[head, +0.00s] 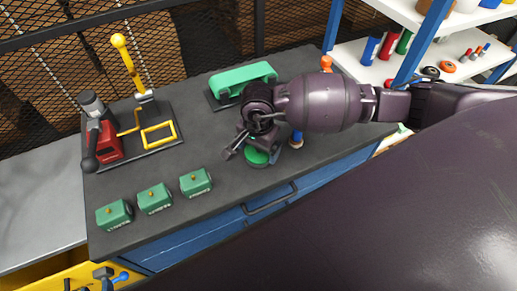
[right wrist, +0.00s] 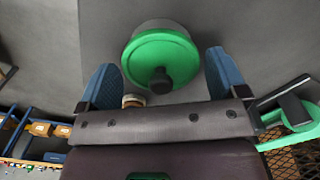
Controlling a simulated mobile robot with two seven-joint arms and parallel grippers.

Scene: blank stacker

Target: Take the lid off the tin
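The tin (right wrist: 148,27) is a short round can with a green lid (right wrist: 143,60) that has a dark knob (right wrist: 160,81) at its middle. The lid is on the tin. In the head view the green lid (head: 256,158) is partly hidden under my right gripper (head: 262,148). In the right wrist view my right gripper (right wrist: 161,66) is open, with one blue finger on each side of the lid. A gap shows between each finger and the lid, so nothing is gripped. My left gripper is not in view.
Three green blocks (head: 154,199) with small brass knobs stand along the bench's front left. A yellow-levered press (head: 158,133) stands at the back left, and a green arched tool (head: 243,77) behind my right gripper. A small blue-handled item (head: 297,138) stands close to the tin's right.

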